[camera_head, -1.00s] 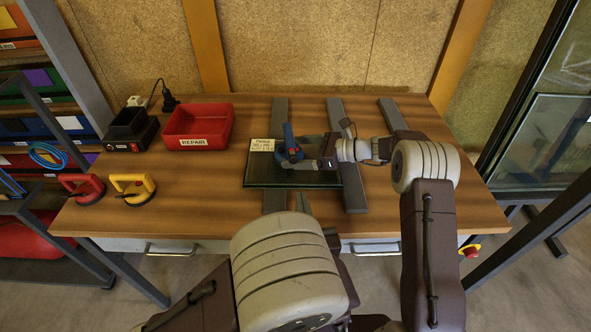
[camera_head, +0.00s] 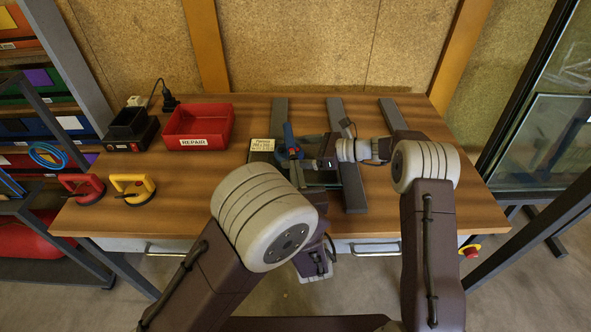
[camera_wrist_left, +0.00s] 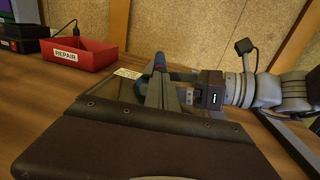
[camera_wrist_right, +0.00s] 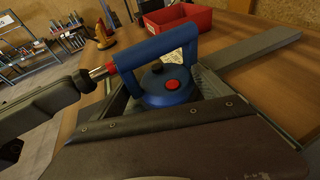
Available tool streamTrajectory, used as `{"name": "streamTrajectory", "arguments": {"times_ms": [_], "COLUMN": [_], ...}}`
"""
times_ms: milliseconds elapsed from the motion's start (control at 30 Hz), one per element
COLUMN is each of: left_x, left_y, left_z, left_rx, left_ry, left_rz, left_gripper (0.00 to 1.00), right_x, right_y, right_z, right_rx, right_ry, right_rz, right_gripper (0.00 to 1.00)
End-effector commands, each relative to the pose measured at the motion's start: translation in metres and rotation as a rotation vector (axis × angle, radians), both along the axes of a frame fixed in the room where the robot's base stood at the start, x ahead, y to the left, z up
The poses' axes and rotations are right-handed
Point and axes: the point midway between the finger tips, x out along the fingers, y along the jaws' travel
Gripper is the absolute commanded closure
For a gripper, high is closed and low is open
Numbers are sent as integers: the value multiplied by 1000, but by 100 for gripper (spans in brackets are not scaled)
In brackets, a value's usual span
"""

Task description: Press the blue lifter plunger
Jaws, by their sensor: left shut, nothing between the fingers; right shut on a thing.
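The blue lifter (camera_head: 290,143) stands on the dark glass pane (camera_head: 258,157), its handle up. In the right wrist view, its plunger (camera_wrist_right: 98,72) juts left from the blue handle (camera_wrist_right: 155,48), with a metal shaft and red ring showing. My right gripper (camera_head: 309,164) is shut on the lifter from the right; the exact hold is partly hidden. My left gripper (camera_wrist_left: 158,78) is shut and empty, pointing at the lifter from the front. In the right wrist view, its dark tip (camera_wrist_right: 78,82) is at the plunger's outer end; I cannot tell whether they touch.
A red REPAIR bin (camera_head: 199,125) and a black box (camera_head: 131,130) stand at the back left. Red (camera_head: 82,188) and yellow (camera_head: 132,187) lifters sit at the left edge. Grey rails (camera_head: 354,187) lie under the pane. The table between bin and pane is clear.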

Motion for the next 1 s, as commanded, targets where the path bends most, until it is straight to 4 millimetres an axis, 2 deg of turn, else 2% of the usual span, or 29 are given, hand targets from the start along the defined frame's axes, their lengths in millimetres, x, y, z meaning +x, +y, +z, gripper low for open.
{"name": "streamTrajectory", "arguments": {"times_ms": [267,600,767,1000], "left_x": [31,29,6,-53], "left_y": [5,4,0,-9], "left_z": [0,-1,0,0], "left_rx": [-1,0,3,2], "left_ry": [-1,2,1,-2], "left_rz": [3,1,-5,-7], "left_gripper": [100,100,100,100], "right_x": [-1,-2,-2,-2], "right_y": [0,1,1,1], "right_z": [-1,-1,-2,-2], "right_rx": [0,0,1,0], "right_ry": [2,5,6,6], "right_rz": [3,8,8,5], "right_gripper": [35,35,35,35]}}
